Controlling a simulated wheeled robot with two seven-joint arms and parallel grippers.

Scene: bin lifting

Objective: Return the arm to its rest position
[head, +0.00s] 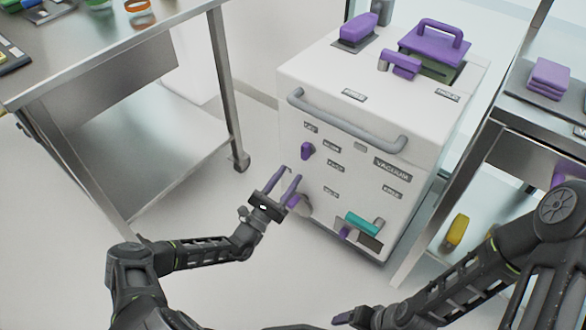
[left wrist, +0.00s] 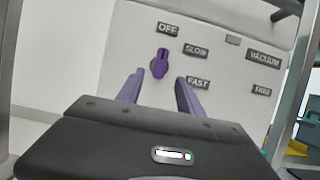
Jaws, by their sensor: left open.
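My left gripper (head: 287,178) is open and empty, with its purple fingers pointing up toward the front panel of a white machine (head: 330,100). In the left wrist view its two fingers (left wrist: 159,82) stand apart, below and to either side of a purple knob (left wrist: 160,63). The knob also shows in the head view (head: 307,150), above and to the right of the fingertips. I cannot tell whether the fingers touch the panel.
A steel table (head: 120,60) stands at the left and a shelf unit (head: 540,110) at the right. The machine has a grey handle bar (head: 350,125) across its front and a teal handle (head: 364,224) low down. Open floor lies between the table and machine.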

